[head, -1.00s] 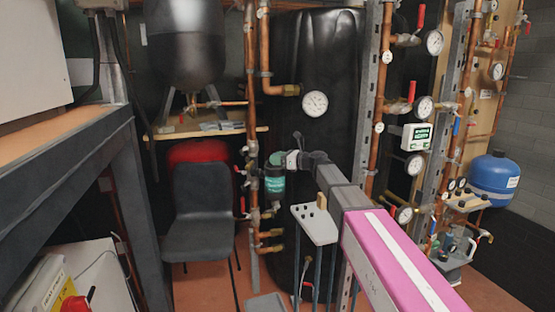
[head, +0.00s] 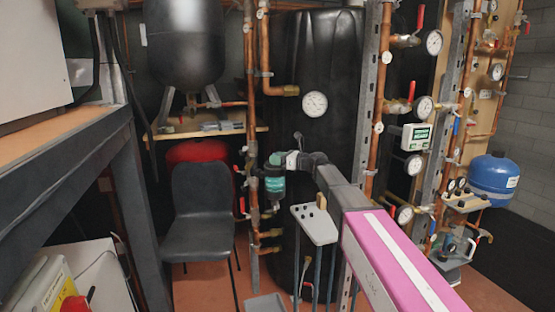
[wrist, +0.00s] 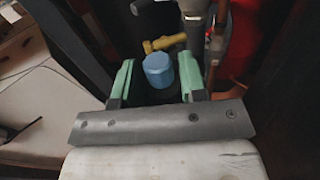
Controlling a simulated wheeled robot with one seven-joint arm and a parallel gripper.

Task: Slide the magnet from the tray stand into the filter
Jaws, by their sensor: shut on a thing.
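The filter (head: 274,184) is a dark canister with a teal label, beside the copper pipes left of centre in the head view. My gripper (wrist: 157,82) has green fingers on either side of a blue-topped cylinder, which I take to be the magnet (wrist: 158,70). It is shut on it. In the head view my gripper end is right by the top of the filter, and the magnet cannot be made out there. How far the magnet is in the filter is hidden. The tray stand (head: 314,224) is a pale tray with black knobs, below my arm.
A brass valve (wrist: 165,43) lies just past the magnet in the wrist view. A dark chair (head: 199,210) stands left of the filter. A large black cylinder (head: 317,60) stands behind. Copper pipes and gauges (head: 424,107) crowd the right.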

